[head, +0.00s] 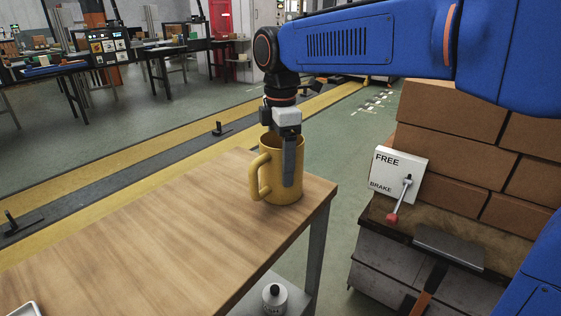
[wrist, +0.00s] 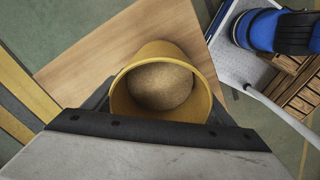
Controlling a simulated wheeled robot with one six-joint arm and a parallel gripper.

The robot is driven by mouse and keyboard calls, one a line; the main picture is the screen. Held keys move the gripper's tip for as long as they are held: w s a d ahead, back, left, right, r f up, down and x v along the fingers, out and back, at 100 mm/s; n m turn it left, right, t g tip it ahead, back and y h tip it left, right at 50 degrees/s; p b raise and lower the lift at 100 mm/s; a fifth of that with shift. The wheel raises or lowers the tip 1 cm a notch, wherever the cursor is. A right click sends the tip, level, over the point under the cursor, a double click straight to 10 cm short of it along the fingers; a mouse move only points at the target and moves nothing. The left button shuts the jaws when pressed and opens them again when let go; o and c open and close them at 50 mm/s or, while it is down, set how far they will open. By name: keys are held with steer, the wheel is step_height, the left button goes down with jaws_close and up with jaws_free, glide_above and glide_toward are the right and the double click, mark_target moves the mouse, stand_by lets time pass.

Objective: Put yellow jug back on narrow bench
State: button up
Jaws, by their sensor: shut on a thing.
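The yellow jug (head: 268,182) is upright at the far right corner of a wooden-topped bench (head: 150,235), its handle pointing left. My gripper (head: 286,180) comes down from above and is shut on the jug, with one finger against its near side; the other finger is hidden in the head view. The jug's base is at the bench top, but I cannot tell whether it touches or hovers slightly. In the wrist view I look down into the open jug (wrist: 203,95), which shows a brown, rounded inside, with the wooden top (wrist: 120,45) beyond it.
A grey canister (head: 273,298) stands on a shelf below the bench top. A pale tray edge (head: 26,309) shows at lower left. Stacked brown blocks (head: 450,120) and a FREE/BRAKE lever plate (head: 398,172) stand right, across a gap. Most of the wooden top is clear.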

steer(key=shift+f, duration=0.1)
steer(key=o, duration=1.1)
step_height(320, 180, up, 12)
steer(key=shift+r, duration=0.1)
steer(key=shift+d, duration=0.15)
